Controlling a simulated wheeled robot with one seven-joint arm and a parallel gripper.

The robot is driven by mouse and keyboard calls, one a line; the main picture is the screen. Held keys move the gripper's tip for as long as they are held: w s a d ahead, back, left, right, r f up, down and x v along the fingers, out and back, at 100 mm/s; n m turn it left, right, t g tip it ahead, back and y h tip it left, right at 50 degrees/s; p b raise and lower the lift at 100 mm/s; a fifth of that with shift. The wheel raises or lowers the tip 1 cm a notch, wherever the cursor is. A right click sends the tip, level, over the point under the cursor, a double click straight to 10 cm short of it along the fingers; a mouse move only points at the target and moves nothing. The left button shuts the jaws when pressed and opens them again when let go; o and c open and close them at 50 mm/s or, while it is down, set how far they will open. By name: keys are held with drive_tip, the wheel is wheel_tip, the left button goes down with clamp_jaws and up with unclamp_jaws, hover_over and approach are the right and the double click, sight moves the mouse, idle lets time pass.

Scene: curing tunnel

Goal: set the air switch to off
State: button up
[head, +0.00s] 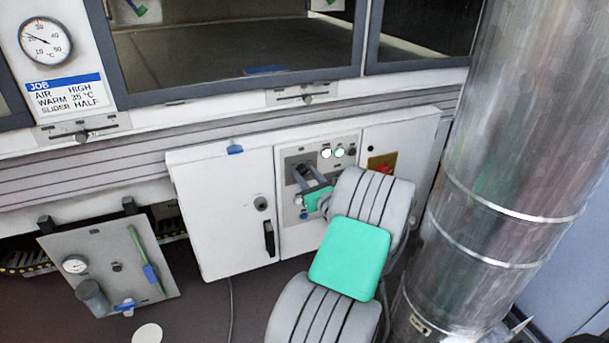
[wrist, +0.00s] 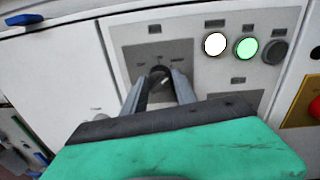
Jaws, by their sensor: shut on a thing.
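The air switch (wrist: 161,75) is a dark rotary knob on a grey plate (wrist: 184,50) on the control cabinet's panel. In the wrist view my gripper (wrist: 160,84) has its two fingers on either side of the knob, shut on it. The knob's top shows between the fingertips with a small light mark; the plate's position labels are too small to read. In the head view my gripper (head: 304,178) reaches the same plate from the lower right, and the knob is mostly hidden by the fingers.
A lit white lamp (wrist: 215,43) and a lit green lamp (wrist: 246,48) sit right of the switch, beside a dark round one (wrist: 274,51). A red knob (head: 382,169) on a yellow plate is further right. A large metal duct (head: 520,130) stands close on the right.

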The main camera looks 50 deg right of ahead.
drive_tip(key=shift+n, duration=0.3)
clamp_jaws()
drive_tip(key=n+p, duration=0.1)
drive_tip(key=n, duration=0.8)
drive_tip(key=shift+n+g, duration=0.3)
drive_tip(key=shift+g, duration=0.1)
drive_tip(key=n+b, duration=0.3)
drive_tip(key=n, duration=0.3)
drive_tip(key=shift+h, duration=0.4)
drive_tip(key=shift+r+n+b, duration=0.2)
drive_tip(key=shift+n+b, duration=0.6)
drive_tip(key=shift+n, duration=0.5)
drive_tip(key=shift+r, duration=0.1)
drive_tip(key=shift+r+n, duration=0.1)
drive_tip(key=shift+n, duration=0.2)
drive_tip(key=o, duration=0.9)
unclamp_jaws()
drive_tip(key=shift+o, duration=1.2)
drive_tip(key=shift+f, duration=0.2)
